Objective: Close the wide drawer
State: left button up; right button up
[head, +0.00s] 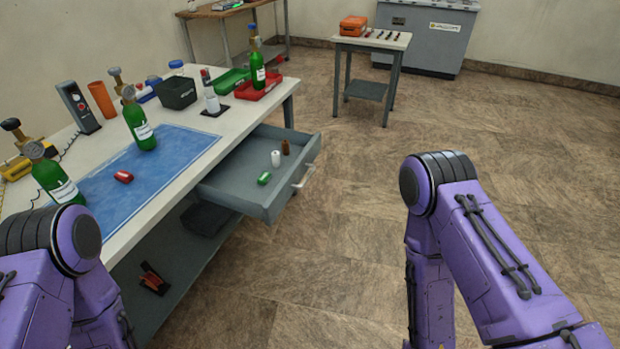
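The wide drawer (226,186) is grey and stands pulled out from the right side of the white workbench (253,112). Its handle (304,178) is a light bar on the front panel. Inside the drawer lie a green item (264,178), a small white bottle (276,158) and a small brown bottle (286,147). My two purple arms show at the lower left and lower right. Neither gripper is in the picture, and no arm part visibly touches the drawer.
On the bench are green cylinders (139,125), a blue mat (180,148), a black bin (177,92) and a red tray (262,88). A small table (366,42) with an orange case (353,25) stands farther back. The floor right of the drawer is clear.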

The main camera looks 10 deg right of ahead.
aim_at(231, 183)
jog(key=z, duration=0.3)
jog(key=i, duration=1.15)
jog(key=u, duration=0.25)
jog(key=k, duration=0.15)
